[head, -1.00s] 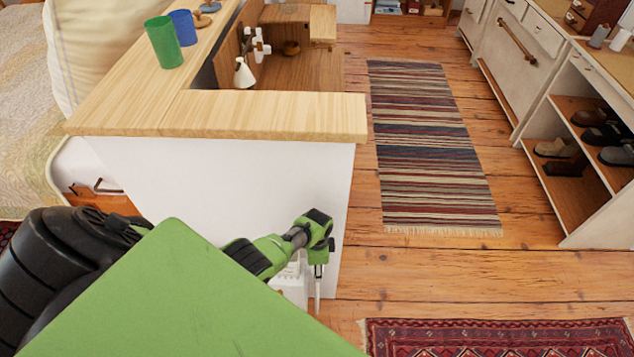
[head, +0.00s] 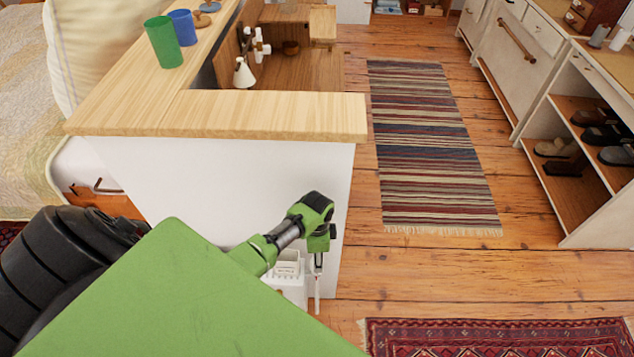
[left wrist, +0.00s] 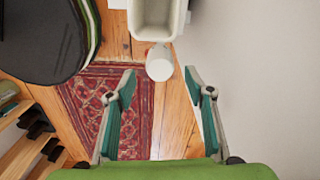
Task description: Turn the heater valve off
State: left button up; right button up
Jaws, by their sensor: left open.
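A white round knob (left wrist: 159,63), which looks like the heater valve, shows in the left wrist view just beyond and between my fingertips. A white trough-like box (left wrist: 157,18) is right behind it. In the head view the white heater (head: 290,268) stands low against the white panel, partly hidden by my arm. My left gripper (left wrist: 160,82) is open, with its two green fingers spread and nothing between the tips. In the head view it hangs near the heater's right end. The right gripper is not in view.
A white panel (head: 190,180) with a wooden top (head: 220,115) stands behind my arm. A pale wall (left wrist: 260,80) is close to the right finger in the wrist view. A red patterned rug (head: 500,338) and a striped rug (head: 430,145) lie on open wooden floor.

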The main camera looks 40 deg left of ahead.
pick_arm(q)
jog(key=shift+r, duration=2.4)
